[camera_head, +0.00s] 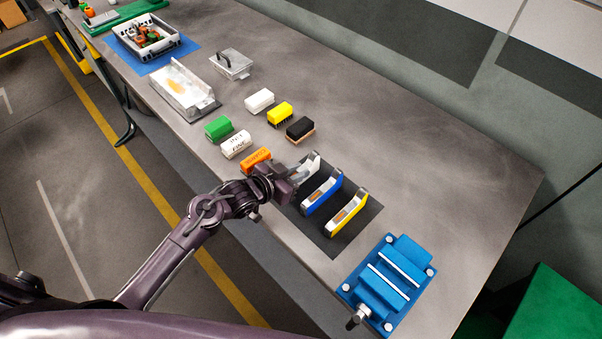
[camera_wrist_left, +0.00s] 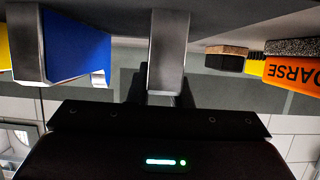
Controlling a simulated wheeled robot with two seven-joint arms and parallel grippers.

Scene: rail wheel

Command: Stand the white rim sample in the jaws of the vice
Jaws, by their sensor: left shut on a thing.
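The white rim sample (camera_head: 310,163) stands on a dark mat at the left end of a row of rim samples. My left gripper (camera_head: 292,183) is shut on its near end and hides part of it in the head view. In the left wrist view the white sample (camera_wrist_left: 168,52) stands straight ahead, at the dark fingers. It appears to be still at the mat; I cannot tell whether it is clear of it. The blue vice (camera_head: 388,285) is at the near right of the bench, with two pale jaw strips and an empty gap between them. My right gripper is not in view.
A blue sample (camera_head: 322,191) and a yellow sample (camera_head: 347,213) stand between the white one and the vice. An orange block (camera_head: 256,160), a white block (camera_head: 236,144) and a black brush (camera_head: 300,129) lie nearby. The bench behind the vice is clear.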

